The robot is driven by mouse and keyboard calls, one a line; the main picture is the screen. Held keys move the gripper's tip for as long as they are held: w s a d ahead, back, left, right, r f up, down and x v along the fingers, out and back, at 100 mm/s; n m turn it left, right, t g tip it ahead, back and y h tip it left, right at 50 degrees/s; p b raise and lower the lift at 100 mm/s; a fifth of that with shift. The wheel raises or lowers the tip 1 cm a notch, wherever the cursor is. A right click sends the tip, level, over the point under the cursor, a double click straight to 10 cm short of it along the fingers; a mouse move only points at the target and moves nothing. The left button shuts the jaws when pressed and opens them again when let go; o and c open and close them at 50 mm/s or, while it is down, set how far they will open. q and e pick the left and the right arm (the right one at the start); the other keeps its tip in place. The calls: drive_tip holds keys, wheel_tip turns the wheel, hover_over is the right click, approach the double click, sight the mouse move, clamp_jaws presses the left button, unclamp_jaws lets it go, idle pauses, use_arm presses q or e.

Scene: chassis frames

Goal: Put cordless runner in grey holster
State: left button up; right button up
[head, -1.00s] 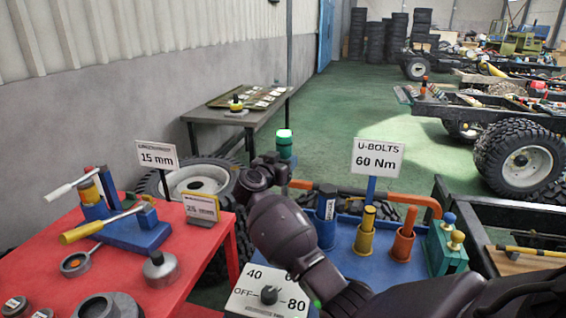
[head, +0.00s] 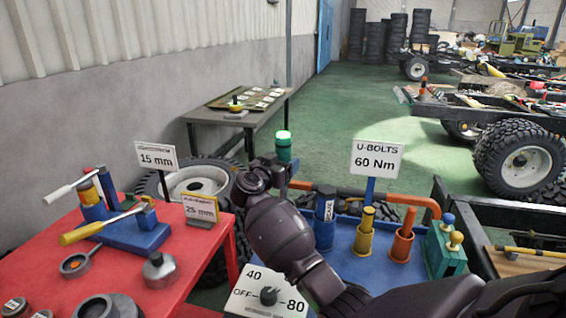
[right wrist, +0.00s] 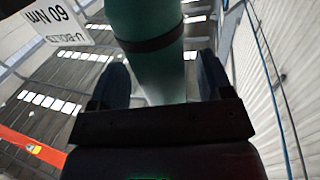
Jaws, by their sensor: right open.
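Blue (head: 325,228), yellow (head: 364,238) and orange (head: 402,244) holders stand on the blue bench. I cannot make out a clearly grey holster. My left gripper is not in view.
The 60 Nm sign (head: 377,158) stands just right of my right gripper, with an orange rail (head: 410,198) behind the holders. A dial box (head: 268,294) stands in front. The red table (head: 120,262) at left carries several tools and the 25 mm card (head: 200,208).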

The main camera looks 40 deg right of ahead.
drive_tip(key=p+v, duration=0.1)
drive_tip(key=v, duration=1)
drive_tip(key=shift+a, duration=0.2)
